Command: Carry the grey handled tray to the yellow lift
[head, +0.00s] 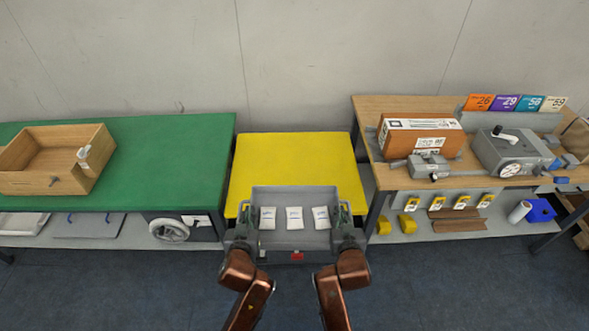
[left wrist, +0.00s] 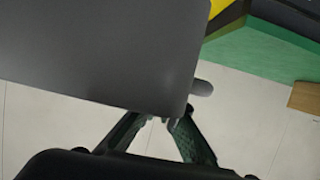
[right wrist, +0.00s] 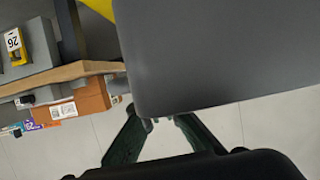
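The grey handled tray (head: 293,196) is in the middle of the head view, level, with three white packets (head: 294,218) in a row inside. Its far part overlaps the yellow lift (head: 295,155) and its near part reaches out past the lift's front edge. I cannot tell whether it touches the lift. My left gripper (head: 243,233) is shut on the tray's left handle, and my right gripper (head: 345,231) is shut on the right handle. The tray's grey side fills much of the left wrist view (left wrist: 100,45) and right wrist view (right wrist: 200,45), hiding most of the handles.
A green table (head: 175,165) with a wooden box (head: 60,182) stands left of the lift. A wooden workbench (head: 400,105) on the right carries a brown carton (head: 420,143) and a grey machine (head: 510,155). The back of the lift top is clear.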

